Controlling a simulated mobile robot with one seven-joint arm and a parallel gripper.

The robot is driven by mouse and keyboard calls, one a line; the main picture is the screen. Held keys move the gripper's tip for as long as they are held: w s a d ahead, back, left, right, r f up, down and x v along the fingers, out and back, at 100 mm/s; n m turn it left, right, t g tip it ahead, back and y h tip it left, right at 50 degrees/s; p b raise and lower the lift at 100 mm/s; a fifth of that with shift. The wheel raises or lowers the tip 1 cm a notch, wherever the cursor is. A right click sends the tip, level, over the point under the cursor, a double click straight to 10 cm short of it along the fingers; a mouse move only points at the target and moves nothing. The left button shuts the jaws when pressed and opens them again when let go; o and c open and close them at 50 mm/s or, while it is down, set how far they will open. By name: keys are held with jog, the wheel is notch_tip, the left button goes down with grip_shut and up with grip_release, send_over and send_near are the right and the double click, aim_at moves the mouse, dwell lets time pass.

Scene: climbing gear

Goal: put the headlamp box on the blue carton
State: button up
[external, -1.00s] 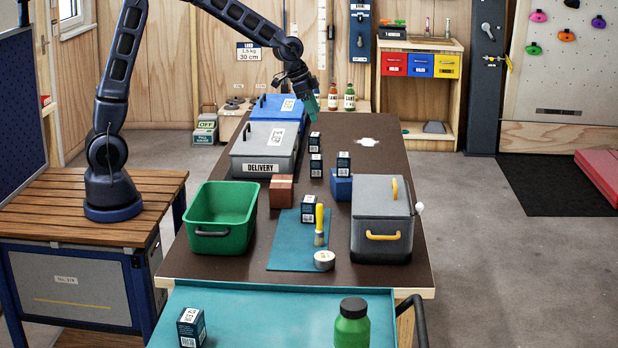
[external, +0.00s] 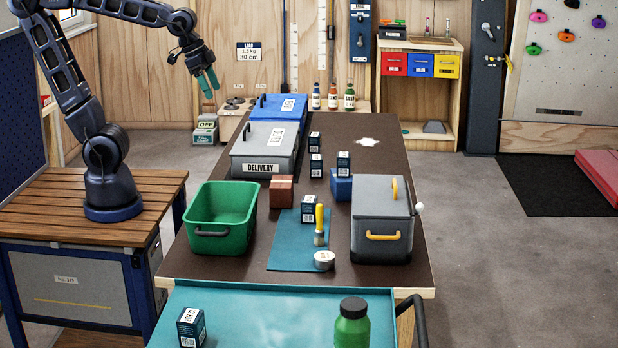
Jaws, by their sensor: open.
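Several small dark boxes with white labels look alike, and their print is too small to tell which is the headlamp box. One dark box (external: 344,162) appears to stand upright on top of the small blue carton (external: 341,187), right of the table's middle. Two more dark boxes, a farther one (external: 314,142) and a nearer one (external: 316,168), are just left of it. Another dark box (external: 308,209) is on the teal mat, and one (external: 191,328) is on the front teal surface. My gripper (external: 208,82) is open and empty, high up left of the table's far end.
A grey delivery case (external: 264,167) and a blue case (external: 262,103) line the table's far left. A green bin (external: 220,205), a red-brown block (external: 281,192) and a grey lidded box (external: 382,240) stand nearer. A brush (external: 320,228) and a tin (external: 324,260) are by the mat (external: 290,255).

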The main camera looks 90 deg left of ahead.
jog(key=s+d+f, duration=0.1)
jog(key=s+d, duration=0.1)
jog(key=s, duration=0.8)
jog(key=shift+s+f, duration=0.2)
jog(key=shift+f, duration=0.1)
